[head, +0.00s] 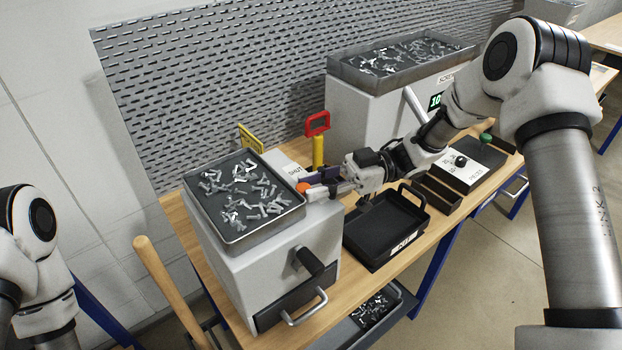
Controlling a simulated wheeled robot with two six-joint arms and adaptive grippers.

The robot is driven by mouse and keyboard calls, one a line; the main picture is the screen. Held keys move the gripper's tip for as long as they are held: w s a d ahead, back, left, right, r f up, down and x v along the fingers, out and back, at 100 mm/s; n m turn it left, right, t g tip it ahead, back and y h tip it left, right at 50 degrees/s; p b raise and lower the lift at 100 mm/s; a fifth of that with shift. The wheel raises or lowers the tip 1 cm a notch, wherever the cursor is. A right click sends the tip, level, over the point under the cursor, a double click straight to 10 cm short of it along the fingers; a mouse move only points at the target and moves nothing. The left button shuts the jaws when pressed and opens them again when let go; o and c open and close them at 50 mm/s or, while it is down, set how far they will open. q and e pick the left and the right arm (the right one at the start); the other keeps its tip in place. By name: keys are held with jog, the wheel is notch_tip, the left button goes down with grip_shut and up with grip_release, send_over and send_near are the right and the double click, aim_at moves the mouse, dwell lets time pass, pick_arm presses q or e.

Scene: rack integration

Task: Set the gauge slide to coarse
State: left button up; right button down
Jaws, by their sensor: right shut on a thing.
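A light grey machine (232,262) stands at the left of the bench, with a metal tray (243,238) of loose screws on top. A round orange knob (303,188) sits at its top right, beside a plate lettered SHUT (294,170). My right gripper (312,187) reaches in from the right and is shut on the orange knob. The fingers partly hide the knob and whatever it is fixed to. I cannot read any coarse mark or tell the slide's setting. My left arm shows at the left edge; its gripper is out of the picture.
A black handle (309,261) and a drawer pull (305,307) stick out of the machine's front. A red-and-yellow handle (318,140) stands behind my right gripper. A black tray (383,228), a dial box (466,163) and a second screw-topped machine (362,117) occupy the bench's right.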

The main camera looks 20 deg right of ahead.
jog(key=shift+s+f, duration=0.15)
jog(key=shift+s, duration=0.15)
jog(key=shift+w+a+f, duration=0.1)
jog(key=shift+w+f, duration=0.15)
jog(key=shift+w, duration=0.15)
jog(key=c, duration=0.9)
grip_release()
jog(key=shift+s+r, duration=0.15)
jog(key=shift+s, duration=0.25)
pick_arm(q)
jog(key=shift+w+a+f, duration=0.1)
jog(key=shift+w+f, duration=0.05)
jog(key=shift+f, duration=0.05)
pick_arm(e)
jog(key=shift+w+r, duration=0.1)
jog(key=w+d, duration=0.1)
jog(key=d, duration=1)
jog(key=shift+d, duration=0.4)
